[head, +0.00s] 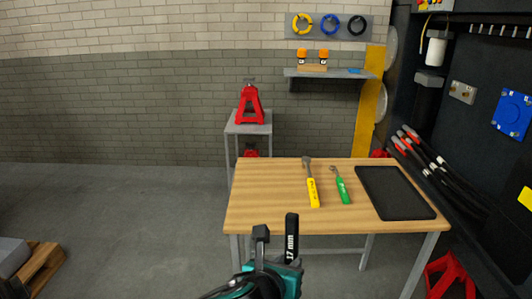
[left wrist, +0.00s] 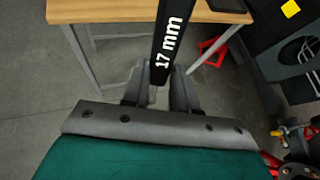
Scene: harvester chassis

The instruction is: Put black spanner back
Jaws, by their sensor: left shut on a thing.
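The black spanner (head: 291,236), marked "17 mm" in white, stands upright in my left gripper (head: 274,252), in front of the table's near edge. In the left wrist view the spanner (left wrist: 172,40) rises from between the two fingers of my left gripper (left wrist: 161,88), which are shut on it. Its upper end is cut off there and its lower end is hidden. On the wooden table (head: 262,200) lie a yellow-handled tool (head: 312,188), a green-handled tool (head: 342,188) and an empty-looking black tray (head: 395,192). My right gripper is not in view.
A red jack stand (head: 249,105) stands on a small grey stand behind the table. A wall shelf (head: 328,74) holds orange-topped items. A dark panel with hanging cables (head: 425,158) closes off the right. A wooden pallet (head: 40,265) lies at the left; the floor between is free.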

